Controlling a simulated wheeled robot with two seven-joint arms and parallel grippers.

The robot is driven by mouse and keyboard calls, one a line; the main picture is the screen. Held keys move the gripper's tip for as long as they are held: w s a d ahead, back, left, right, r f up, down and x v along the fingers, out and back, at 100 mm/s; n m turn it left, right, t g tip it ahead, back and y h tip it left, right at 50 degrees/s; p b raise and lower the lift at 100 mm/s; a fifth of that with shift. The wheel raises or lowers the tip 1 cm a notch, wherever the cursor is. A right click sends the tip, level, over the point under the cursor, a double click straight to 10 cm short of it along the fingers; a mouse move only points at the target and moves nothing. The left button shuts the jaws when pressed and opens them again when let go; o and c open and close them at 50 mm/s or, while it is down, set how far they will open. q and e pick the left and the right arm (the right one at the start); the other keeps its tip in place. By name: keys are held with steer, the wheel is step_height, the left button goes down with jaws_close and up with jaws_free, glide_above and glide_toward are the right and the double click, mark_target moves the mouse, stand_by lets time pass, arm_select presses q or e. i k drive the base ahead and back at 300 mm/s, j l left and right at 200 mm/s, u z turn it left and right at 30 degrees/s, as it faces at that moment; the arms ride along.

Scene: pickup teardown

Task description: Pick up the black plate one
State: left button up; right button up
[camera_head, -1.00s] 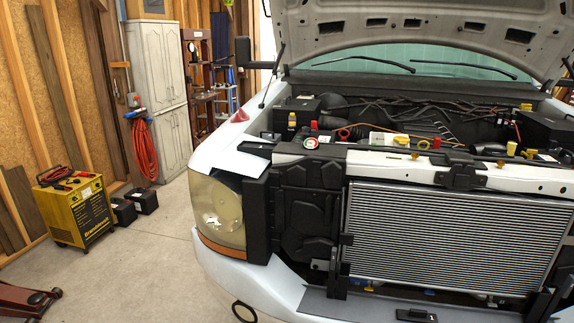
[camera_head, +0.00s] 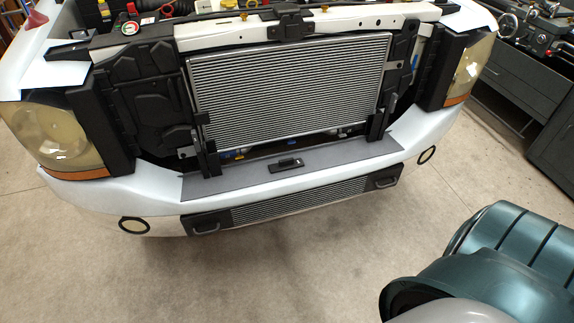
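A small black plate-like piece with a raised middle (camera_head: 285,163) lies on the dark grey panel (camera_head: 230,181) along the top of the truck's front bumper, below the radiator (camera_head: 290,90). A larger black moulded panel (camera_head: 150,97) stands upright left of the radiator, beside the left headlight. I cannot tell from the picture alone which one is the named black plate. Neither of my grippers is in view.
The white bumper (camera_head: 160,195) curves across the front, with a lower grille (camera_head: 300,199) under it. The concrete floor (camera_head: 270,275) in front is clear. A dark machine bench (camera_head: 530,85) stands at the right.

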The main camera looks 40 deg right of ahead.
mark_target(288, 163)
steer(key=z, duration=1.7)
steer(key=i+j, duration=0.35)
steer(key=i, duration=0.15)
steer(key=i+j, duration=0.3)
steer(key=i, duration=0.25)
